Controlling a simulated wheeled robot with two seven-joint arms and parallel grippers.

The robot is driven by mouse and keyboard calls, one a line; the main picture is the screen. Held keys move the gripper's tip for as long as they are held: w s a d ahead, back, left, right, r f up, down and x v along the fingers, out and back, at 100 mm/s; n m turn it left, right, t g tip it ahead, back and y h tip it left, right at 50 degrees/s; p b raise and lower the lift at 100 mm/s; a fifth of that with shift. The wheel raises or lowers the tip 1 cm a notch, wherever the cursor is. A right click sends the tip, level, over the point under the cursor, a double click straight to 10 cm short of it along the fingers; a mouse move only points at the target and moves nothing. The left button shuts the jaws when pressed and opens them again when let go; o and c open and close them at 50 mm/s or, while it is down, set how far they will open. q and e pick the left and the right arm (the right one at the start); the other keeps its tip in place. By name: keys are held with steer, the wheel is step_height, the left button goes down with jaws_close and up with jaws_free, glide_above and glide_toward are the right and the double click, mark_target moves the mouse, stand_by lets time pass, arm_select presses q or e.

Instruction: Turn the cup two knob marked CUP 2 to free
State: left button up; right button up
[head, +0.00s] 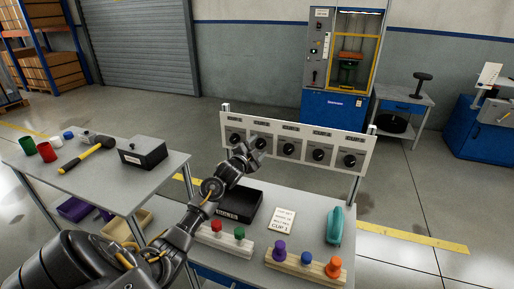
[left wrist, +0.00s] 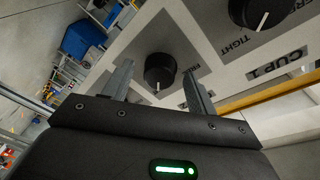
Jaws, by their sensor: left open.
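A pale panel (head: 300,166) with several black knobs in a row stands behind the bench. My left gripper (head: 256,143) is open at the second knob from the left and partly covers it. In the left wrist view this black knob (left wrist: 160,71) shows ahead, between the tips of my open left gripper (left wrist: 160,82). Its white pointer line faces down in that picture. The fingers do not appear closed on it; contact cannot be told. The neighbouring knob (left wrist: 252,10) sits up and right, near a label reading CUP 1 (left wrist: 283,62). The label of the second knob is not readable. My right gripper is not in view.
Below the panel are a black tray (head: 240,206), a card (head: 282,219), a teal tool (head: 335,225) and wooden racks (head: 300,264) with coloured knobs. A left table (head: 88,180) holds cups, a hammer and a black box (head: 143,153). The panel posts (head: 355,189) stand close by.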

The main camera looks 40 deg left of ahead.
arm_select(q)
steer(key=c, duration=1)
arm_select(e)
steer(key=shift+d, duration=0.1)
